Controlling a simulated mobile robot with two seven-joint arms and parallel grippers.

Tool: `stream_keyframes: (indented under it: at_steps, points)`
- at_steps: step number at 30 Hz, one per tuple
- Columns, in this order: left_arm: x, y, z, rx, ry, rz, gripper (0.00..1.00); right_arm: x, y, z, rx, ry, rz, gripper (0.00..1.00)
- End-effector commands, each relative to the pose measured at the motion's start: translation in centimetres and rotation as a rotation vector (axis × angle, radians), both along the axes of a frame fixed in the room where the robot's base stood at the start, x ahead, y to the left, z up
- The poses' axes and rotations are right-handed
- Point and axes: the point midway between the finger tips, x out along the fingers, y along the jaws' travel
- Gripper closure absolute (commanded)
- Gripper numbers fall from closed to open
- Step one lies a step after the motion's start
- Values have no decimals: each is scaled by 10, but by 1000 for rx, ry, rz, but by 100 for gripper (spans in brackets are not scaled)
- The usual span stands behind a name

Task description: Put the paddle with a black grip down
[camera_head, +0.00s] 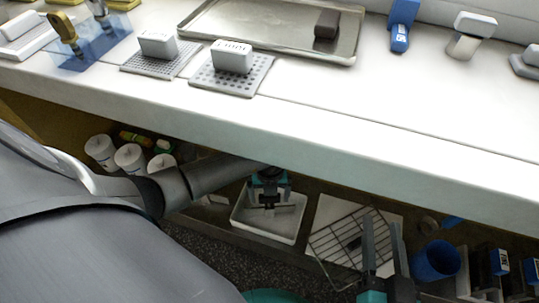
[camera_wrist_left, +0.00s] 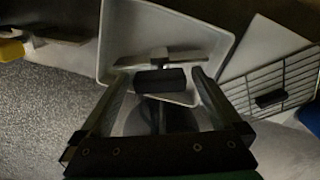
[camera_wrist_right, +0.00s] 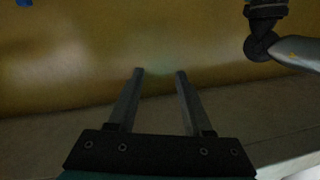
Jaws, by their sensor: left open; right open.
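The paddle with a black grip (camera_wrist_left: 160,81) is in the left wrist view, with a pale flat part (camera_wrist_left: 150,59) beyond the grip. It is within the outline of a white tub (camera_wrist_left: 112,40), which the head view shows on the lower shelf (camera_head: 240,222). I cannot tell whether it rests on the tub floor. My left gripper (camera_wrist_left: 160,75) is open, with a finger at each end of the black grip and small gaps. In the head view this gripper (camera_head: 269,199) is over the tub and hides most of the paddle. My right gripper (camera_head: 382,214) is open and empty.
A wire rack (camera_head: 335,238) with a dark block is right of the tub, near my right gripper. A blue cup (camera_head: 436,261) stands further right. White containers (camera_head: 131,157) are on the left. The white counter (camera_head: 330,150) overhangs the shelf. Perforated mats hold white-topped tools above.

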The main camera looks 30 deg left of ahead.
Motion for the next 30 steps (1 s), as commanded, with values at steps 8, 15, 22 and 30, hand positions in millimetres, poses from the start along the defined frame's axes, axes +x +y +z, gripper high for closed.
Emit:
stream_keyframes:
  at_steps: [8, 15, 22, 30]
  points:
    - [0, 0, 5, -1, -1, 0, 0, 0, 0, -1, -9, 15, 2, 50]
    - [0, 0, 16, 1, 0, -1, 0, 7, -9, -7, -81, 115, 4, 50]
    - [0, 0, 29, 1, -1, -1, 0, 8, -20, -15, -155, 236, 2, 50]
    - [0, 0, 44, 0, 0, 0, 0, 4, -36, -22, -236, 382, -6, 50]
